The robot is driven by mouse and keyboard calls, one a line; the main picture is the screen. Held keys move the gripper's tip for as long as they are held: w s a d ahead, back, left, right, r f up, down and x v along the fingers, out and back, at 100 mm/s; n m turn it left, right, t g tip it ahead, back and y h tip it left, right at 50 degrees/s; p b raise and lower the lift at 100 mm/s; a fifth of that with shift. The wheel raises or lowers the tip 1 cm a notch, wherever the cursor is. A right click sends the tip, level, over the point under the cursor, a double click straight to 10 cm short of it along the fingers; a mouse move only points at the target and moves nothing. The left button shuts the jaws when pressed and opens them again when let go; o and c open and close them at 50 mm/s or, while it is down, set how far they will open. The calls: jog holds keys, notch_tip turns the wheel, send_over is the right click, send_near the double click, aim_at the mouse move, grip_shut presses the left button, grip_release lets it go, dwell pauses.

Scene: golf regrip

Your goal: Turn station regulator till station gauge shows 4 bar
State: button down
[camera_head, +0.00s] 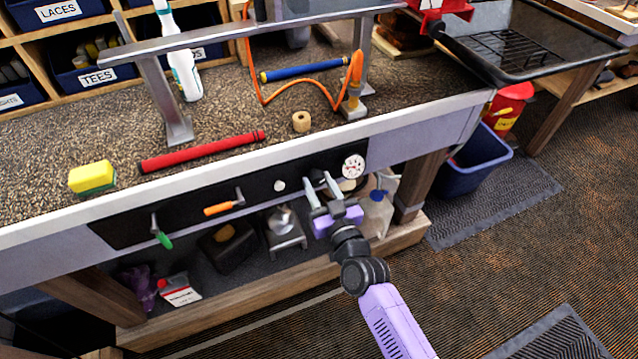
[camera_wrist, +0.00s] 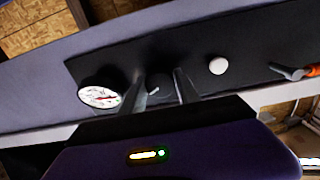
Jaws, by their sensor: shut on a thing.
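The station gauge (camera_head: 353,166) is a round white dial at the right end of the black panel. It also shows in the wrist view (camera_wrist: 101,94), with a red needle, but the scale is too small to read. My gripper (camera_head: 321,184) is at the panel just left of the gauge. In the wrist view its two fingers (camera_wrist: 160,88) are shut on the dark regulator knob (camera_wrist: 158,84), which has a light mark on its face. In the head view my fingers hide the knob.
The black panel (camera_head: 190,225) also carries a white button (camera_head: 279,184), an orange-handled lever (camera_head: 222,208) and a green-handled lever (camera_head: 161,235). The bench's pale front edge (camera_head: 215,158) runs above. A blue bin (camera_head: 475,165) stands right of the bench.

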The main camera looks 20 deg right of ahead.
jog(key=m, duration=0.5)
jog(key=shift+m, duration=0.4)
jog(key=m, duration=0.5)
dwell(0.4)
jog(key=c, duration=0.9)
grip_release()
jog(key=shift+s, duration=0.15)
jog(key=s, duration=0.7)
jog(key=shift+s+b, duration=0.3)
